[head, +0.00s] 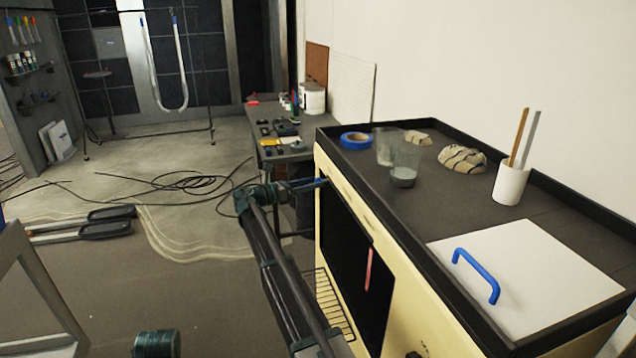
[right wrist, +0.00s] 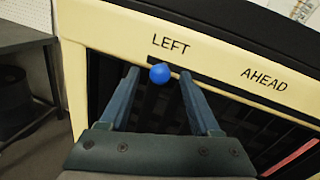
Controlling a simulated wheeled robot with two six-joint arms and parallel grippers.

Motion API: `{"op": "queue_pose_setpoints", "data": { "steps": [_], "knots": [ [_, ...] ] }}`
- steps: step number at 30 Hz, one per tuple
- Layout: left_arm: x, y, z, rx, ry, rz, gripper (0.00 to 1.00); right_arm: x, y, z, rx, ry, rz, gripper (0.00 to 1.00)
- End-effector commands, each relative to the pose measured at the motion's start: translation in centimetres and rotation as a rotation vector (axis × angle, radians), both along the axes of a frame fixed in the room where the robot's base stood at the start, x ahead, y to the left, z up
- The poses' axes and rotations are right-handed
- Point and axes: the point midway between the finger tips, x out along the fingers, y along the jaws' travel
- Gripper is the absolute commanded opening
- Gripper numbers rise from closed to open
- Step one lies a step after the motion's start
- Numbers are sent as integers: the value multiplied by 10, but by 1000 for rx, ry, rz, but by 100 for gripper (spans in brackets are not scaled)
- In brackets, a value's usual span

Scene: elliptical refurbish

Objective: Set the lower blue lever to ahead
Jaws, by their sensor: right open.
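A round blue lever knob (right wrist: 160,73) shows in the right wrist view on the front of the cream cabinet (right wrist: 130,32). It sits under the word LEFT; the word AHEAD is printed farther right along the same panel. My right gripper (right wrist: 158,78) is open, with one finger on each side of the knob and small gaps visible between. In the head view my right gripper (head: 312,184) is at the cabinet's far front corner, and I cannot make out the knob there. My left gripper is not in view.
A pinkish-red strip (head: 369,269) is on the cabinet's dark front. The counter holds glasses (head: 404,165), blue tape (head: 356,140), a white cup (head: 511,184) and a white panel with a blue handle (head: 475,272). Cables (head: 190,187) lie on the floor to the left.

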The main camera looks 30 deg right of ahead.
Motion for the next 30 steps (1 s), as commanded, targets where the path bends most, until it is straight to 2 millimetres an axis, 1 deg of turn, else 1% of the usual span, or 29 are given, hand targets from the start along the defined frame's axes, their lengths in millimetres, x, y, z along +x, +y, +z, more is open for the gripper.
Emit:
{"op": "queue_pose_setpoints", "data": {
  "steps": [1, 3, 6, 10, 18, 20, 21, 23, 24, 28, 29, 30],
  "knots": [
    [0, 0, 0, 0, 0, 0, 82, 0, -7, 0, 0, 0, 0, 64],
    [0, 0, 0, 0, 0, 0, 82, 0, -15, 0, 0, 0, 0, 64],
    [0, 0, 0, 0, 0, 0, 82, -1, -22, 0, 0, 0, 0, 64],
    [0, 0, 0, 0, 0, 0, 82, -1, -26, 0, 0, 0, 1, 64],
    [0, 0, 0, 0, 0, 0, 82, -1, -27, 0, 0, 0, 1, 64],
    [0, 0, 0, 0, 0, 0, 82, -1, -27, 0, 0, 0, 1, 53],
    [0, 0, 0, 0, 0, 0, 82, -1, -27, 0, 0, 0, 1, 46],
    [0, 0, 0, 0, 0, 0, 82, -1, -27, 0, 0, 0, 1, 35],
    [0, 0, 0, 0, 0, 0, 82, -1, -26, 0, 0, 0, 1, 28],
    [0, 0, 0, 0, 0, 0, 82, -1, -26, 0, 0, 0, 1, 4],
    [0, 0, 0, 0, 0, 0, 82, -1, -26, 0, 0, 0, 1, 0],
    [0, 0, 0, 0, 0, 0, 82, -1, -26, 0, 0, 0, 1, 0]
  ]
}}
